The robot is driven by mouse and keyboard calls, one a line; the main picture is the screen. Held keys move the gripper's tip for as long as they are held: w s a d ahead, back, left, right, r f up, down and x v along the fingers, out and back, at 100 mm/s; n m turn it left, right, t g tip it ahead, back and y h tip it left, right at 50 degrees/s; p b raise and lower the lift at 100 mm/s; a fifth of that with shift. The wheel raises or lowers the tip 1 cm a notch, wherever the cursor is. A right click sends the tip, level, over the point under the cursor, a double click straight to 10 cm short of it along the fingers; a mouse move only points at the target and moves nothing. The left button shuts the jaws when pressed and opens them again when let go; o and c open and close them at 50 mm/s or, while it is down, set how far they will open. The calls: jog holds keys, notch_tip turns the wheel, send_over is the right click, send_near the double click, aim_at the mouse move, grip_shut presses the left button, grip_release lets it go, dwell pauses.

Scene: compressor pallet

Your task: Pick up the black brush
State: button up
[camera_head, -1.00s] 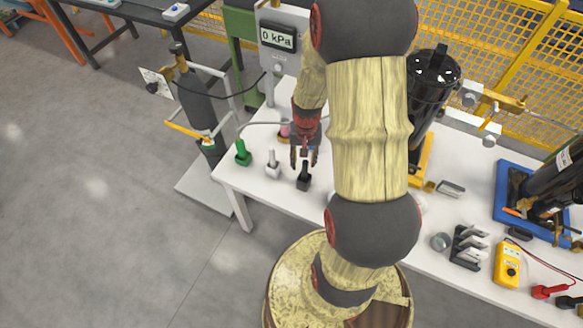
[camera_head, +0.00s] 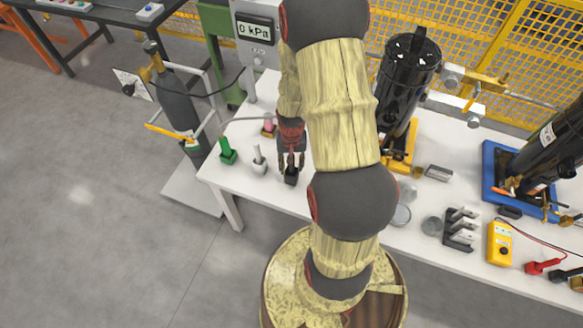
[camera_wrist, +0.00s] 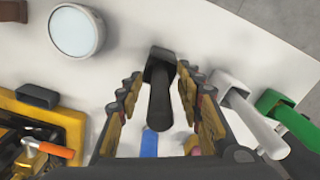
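The black brush (camera_head: 291,178) stands upright in a black holder near the front left edge of the white table. In the wrist view its black handle (camera_wrist: 159,105) points toward the camera, with the square holder (camera_wrist: 160,62) beyond it. My gripper (camera_head: 291,163) is directly above the holder in the head view. In the wrist view my gripper (camera_wrist: 160,82) is open, with one finger on each side of the handle and visible gaps between handle and fingers. The fingers partly hide the brush in the head view.
A white brush (camera_head: 259,163) and a green brush (camera_head: 227,153) stand close to the left; in the wrist view the white one (camera_wrist: 245,110) is just beside the right finger. A pink item (camera_head: 268,128) is behind. A round glass dish (camera_wrist: 76,32) lies nearby.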

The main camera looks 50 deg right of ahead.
jog(key=shift+c, duration=1.2)
grip_shut()
